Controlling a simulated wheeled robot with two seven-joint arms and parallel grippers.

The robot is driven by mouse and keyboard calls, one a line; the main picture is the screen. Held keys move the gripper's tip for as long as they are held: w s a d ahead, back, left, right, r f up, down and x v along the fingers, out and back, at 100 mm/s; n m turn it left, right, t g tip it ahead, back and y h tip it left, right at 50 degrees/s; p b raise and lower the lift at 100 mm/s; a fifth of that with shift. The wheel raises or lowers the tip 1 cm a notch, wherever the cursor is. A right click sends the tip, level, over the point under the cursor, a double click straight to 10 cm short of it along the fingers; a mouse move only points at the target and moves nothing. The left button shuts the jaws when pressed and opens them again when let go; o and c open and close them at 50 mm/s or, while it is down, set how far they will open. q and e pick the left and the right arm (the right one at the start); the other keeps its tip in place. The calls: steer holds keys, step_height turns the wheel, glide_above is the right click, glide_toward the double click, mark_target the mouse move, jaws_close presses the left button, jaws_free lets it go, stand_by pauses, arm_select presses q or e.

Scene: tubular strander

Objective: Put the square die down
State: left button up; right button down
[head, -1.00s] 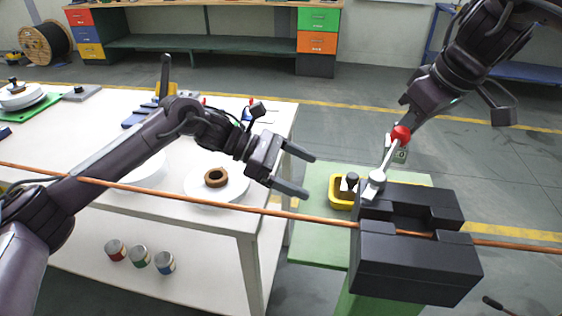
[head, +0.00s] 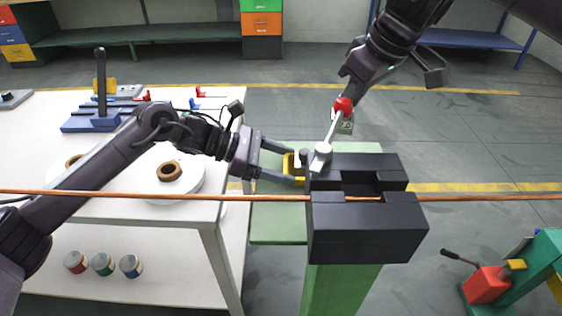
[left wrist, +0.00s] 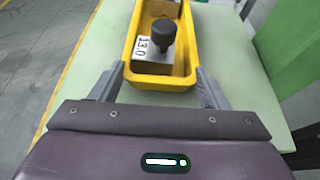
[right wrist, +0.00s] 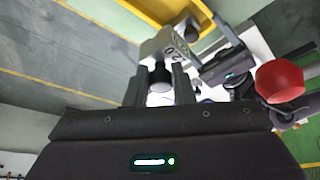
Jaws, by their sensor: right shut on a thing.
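The square die (right wrist: 172,42) is a grey block with a dark knob; my right gripper (right wrist: 158,88) is shut on the knob. In the left wrist view the tray (left wrist: 163,82) holds another grey block (left wrist: 150,62) marked 13.0 with a black knob. I cannot tell whether the left fingers touch the tray.
The green stand (head: 278,222) has bare surface before the tray. A white table (head: 215,140) stands at left.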

arm_select(q)
steer(key=c, duration=0.5)
arm_select(e)
steer(key=shift+f+n+g+y, duration=0.15)
steer(key=shift+f+n+g, duration=0.05)
steer(key=shift+n, duration=0.4)
steer(key=shift+f+n+g+y, duration=0.15)
steer(key=shift+n+g, duration=0.05)
steer(key=shift+n, duration=0.4)
steer(key=n, duration=0.1)
steer(key=f+n+g, duration=0.1)
steer(key=n, duration=0.1)
steer(key=shift+w+d+y, duration=0.1)
steer(key=shift+d+y, duration=0.05)
steer(key=shift+y, duration=0.15)
steer(key=shift+f+n, duration=0.15)
steer(key=shift+n, duration=0.15)
step_height(320, 180, down, 10)
steer(key=shift+r, duration=0.15)
steer(key=c, duration=1.6)
jaws_free()
steer(key=shift+c, duration=0.2)
steer(key=o, duration=0.4)
